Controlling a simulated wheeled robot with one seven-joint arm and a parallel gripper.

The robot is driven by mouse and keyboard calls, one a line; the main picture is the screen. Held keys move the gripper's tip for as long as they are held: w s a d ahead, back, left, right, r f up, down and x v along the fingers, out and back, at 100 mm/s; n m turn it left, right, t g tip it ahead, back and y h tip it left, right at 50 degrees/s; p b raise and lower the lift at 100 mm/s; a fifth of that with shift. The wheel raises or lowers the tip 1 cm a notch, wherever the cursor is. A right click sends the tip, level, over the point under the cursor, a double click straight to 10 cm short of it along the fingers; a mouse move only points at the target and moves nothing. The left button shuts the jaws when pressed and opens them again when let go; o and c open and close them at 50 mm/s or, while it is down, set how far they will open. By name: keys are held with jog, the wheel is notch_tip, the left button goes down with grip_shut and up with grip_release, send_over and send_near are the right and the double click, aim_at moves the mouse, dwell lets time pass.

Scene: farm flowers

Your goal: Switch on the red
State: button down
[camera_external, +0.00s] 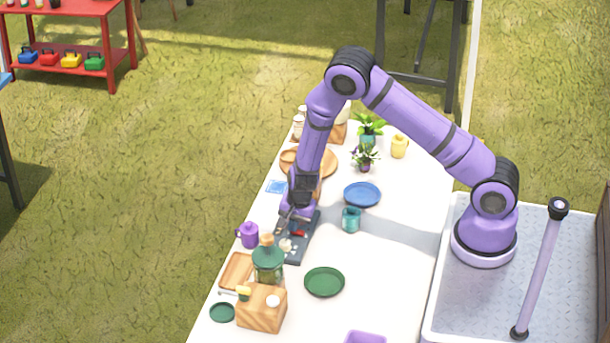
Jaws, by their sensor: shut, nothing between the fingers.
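A dark grey panel (293,254) lies on the white table. On it I see a small red part (299,233), likely the red switch, and a pale knob-like part (286,245) nearer the front. My gripper (284,227) points down over the far part of the panel, close to the red part. Its fingers are shut with nothing between them. Whether it touches the panel or the red part I cannot tell. The gripper and arm hide the panel's far end, and the position of the red switch is too small to read.
A purple mug (248,235) stands left of the panel and a green jar (268,265) in front of it. A teal cup (351,219), blue plate (362,194) and green plate (324,282) are to the right.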

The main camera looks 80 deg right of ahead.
jog(key=shift+f, duration=0.2)
dwell(0.5)
jog(key=shift+s+r, duration=0.3)
jog(key=shift+s, duration=0.45)
notch_tip(320, 180, up, 14)
jog(key=s, duration=0.2)
jog(key=shift+f, duration=0.1)
dwell(0.5)
